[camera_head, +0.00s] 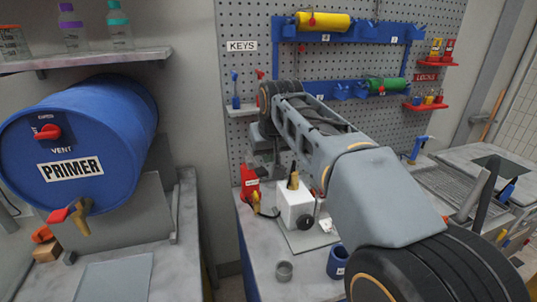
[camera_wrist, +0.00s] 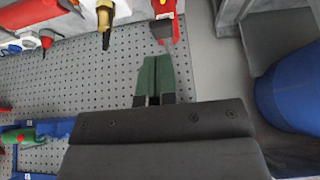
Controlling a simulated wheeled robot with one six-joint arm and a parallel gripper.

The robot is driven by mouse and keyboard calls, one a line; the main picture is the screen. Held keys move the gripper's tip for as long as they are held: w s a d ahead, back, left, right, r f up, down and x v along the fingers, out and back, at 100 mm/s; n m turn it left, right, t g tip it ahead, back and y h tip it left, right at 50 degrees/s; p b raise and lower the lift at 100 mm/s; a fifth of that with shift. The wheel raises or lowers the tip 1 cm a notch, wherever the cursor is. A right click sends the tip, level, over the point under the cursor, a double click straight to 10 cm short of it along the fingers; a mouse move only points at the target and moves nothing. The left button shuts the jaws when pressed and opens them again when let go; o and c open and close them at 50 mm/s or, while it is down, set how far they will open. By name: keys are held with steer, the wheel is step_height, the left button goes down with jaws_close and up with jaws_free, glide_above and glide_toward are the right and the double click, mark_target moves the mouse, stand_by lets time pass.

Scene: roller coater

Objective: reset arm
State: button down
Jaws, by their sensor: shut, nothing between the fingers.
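My gripper (camera_wrist: 155,75) shows in the wrist view with its two green fingers together and nothing between them. It is in front of the grey pegboard (camera_wrist: 75,95), apart from the things around it. In the head view my arm reaches from the lower right up toward the pegboard (camera_head: 228,50), and the fingers cannot be made out there.
A yellow cylinder (camera_head: 322,22) and a green one (camera_head: 387,85) hang on blue racks.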

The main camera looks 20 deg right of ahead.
steer(key=s+f+g, duration=0.1)
steer(key=s+f, duration=1.6)
steer(key=shift+s+f, duration=0.4)
stand_by(0.6)
